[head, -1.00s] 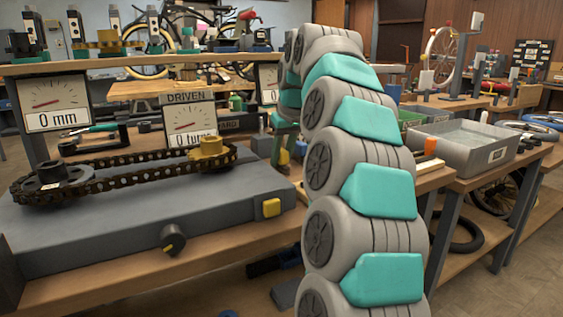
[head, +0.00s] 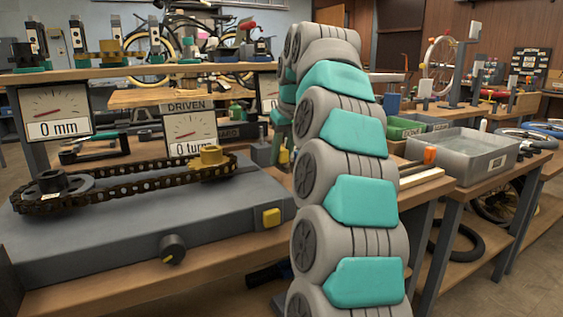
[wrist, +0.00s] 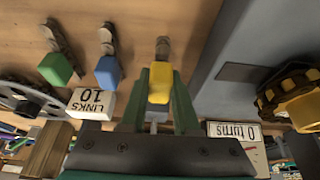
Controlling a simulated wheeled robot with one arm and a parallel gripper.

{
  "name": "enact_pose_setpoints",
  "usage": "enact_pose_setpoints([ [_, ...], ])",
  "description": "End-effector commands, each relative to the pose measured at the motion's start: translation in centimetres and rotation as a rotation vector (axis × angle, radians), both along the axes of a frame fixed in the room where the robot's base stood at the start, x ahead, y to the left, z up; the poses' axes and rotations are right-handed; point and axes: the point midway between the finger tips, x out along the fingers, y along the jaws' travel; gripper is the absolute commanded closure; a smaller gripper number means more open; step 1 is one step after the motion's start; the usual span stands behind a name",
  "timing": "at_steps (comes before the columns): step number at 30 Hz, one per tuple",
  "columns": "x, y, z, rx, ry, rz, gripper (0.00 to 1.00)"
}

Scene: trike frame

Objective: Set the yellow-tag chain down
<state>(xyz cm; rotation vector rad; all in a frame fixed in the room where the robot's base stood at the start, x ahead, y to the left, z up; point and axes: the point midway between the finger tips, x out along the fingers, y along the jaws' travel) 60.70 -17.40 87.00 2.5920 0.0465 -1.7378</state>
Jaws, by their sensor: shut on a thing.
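The yellow tag (wrist: 160,83) of the yellow-tag chain sits between the fingers of my gripper (wrist: 162,102) in the wrist view. My gripper is shut on it. The chain's dark links (wrist: 163,49) extend beyond the tag over the wooden bench top (wrist: 135,25). I cannot tell whether the links touch the wood. A green-tag chain (wrist: 55,69) and a blue-tag chain (wrist: 107,71) lie to the left, beside a white "LINKS 10" label (wrist: 92,103). In the head view my arm hides most of the gripper and the held chain.
A grey rig (head: 150,225) with a chain loop (head: 120,186) around two sprockets stands left of my arm in the head view. Its gauges read "0 mm" (head: 58,127) and "0 turns" (head: 192,149). A grey metal tray (head: 461,155) stands to the right.

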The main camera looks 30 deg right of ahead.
Motion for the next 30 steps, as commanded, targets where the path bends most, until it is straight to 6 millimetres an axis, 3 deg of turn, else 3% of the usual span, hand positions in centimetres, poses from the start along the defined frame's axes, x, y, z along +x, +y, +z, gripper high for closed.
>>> enact_pose_setpoints([
  [18, 0.0, -0.1, 6.2, 0.0, -0.004, -0.002, 1.0],
  [30, 0.0, -0.1, 7.3, 0.0, -0.003, -0.002, 1.0],
])
